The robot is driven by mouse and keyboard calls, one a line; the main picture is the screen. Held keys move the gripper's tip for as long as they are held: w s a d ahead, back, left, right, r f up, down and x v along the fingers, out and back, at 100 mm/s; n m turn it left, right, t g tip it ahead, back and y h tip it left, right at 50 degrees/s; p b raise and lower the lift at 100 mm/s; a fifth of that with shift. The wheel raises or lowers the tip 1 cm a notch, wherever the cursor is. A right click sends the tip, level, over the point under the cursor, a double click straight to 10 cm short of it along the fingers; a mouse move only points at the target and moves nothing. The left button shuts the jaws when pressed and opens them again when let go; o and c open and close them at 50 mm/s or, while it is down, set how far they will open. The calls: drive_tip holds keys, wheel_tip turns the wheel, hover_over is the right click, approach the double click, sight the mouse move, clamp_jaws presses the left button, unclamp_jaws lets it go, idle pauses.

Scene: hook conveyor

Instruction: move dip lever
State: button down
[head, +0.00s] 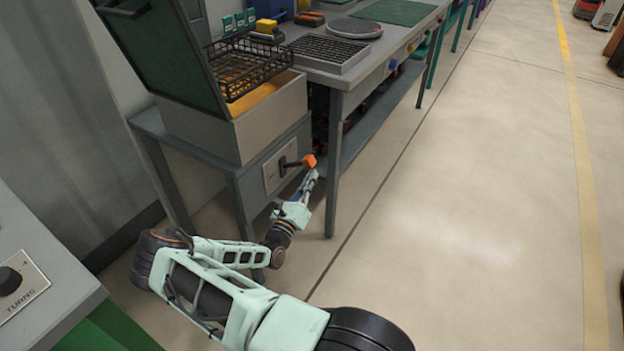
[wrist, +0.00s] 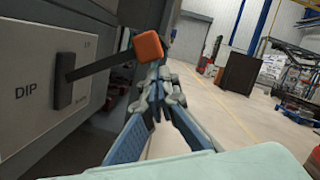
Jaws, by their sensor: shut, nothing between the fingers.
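The dip lever is a dark bar with an orange knob (head: 309,161) on a pale panel at the front of the dip station. In the wrist view the lever (wrist: 97,68) sticks out sideways from the panel (wrist: 40,95) marked DIP, its orange knob (wrist: 148,46) at the outer end. My gripper (head: 312,176) is shut and empty, just below the knob. In the wrist view the fingertips (wrist: 157,82) sit right under the knob; I cannot tell whether they touch it. A black wire basket (head: 245,68) sits over the dip tank (head: 215,135).
A grey bench (head: 385,55) with a rack (head: 327,52) and a round plate (head: 350,28) adjoins the tank on the right. Its leg (head: 333,165) stands close to my gripper. A grey console with a knob (head: 12,280) is at lower left. The floor (head: 480,200) to the right is clear.

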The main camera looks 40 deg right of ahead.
drive_tip(key=shift+w+r+p, duration=0.25)
drive_tip(key=shift+r+p, duration=0.15)
drive_tip(key=shift+r, duration=0.25)
drive_tip(key=shift+r, duration=0.1)
